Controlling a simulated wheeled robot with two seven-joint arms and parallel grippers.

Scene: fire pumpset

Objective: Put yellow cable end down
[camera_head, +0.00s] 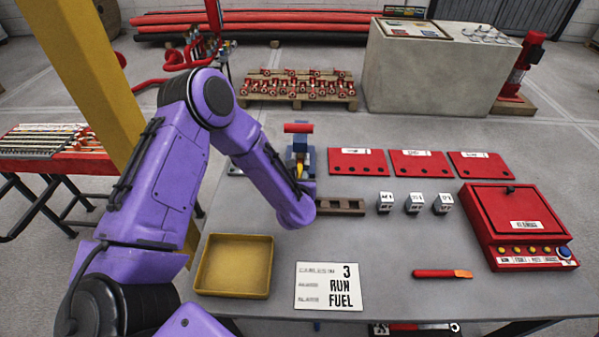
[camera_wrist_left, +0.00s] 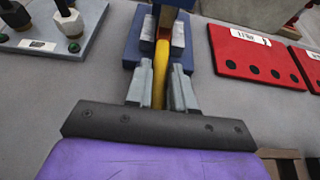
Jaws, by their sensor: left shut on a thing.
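The yellow cable end (camera_wrist_left: 160,75) is a short yellow rod with an orange-red part at its far end. My left gripper (camera_wrist_left: 160,88) is shut on it, one grey finger on each side. Its far end lies between the grey jaws of a blue vise (camera_wrist_left: 132,52); I cannot tell whether those jaws grip it. In the head view the vise (camera_head: 309,157) stands at the table's back edge with a red bar on top, and a bit of yellow cable (camera_head: 299,170) shows in front of it. My purple left forearm hides the fingers there. My right gripper is not in view.
A yellow tray (camera_head: 203,264) and a white card (camera_head: 329,303) lie at the front.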

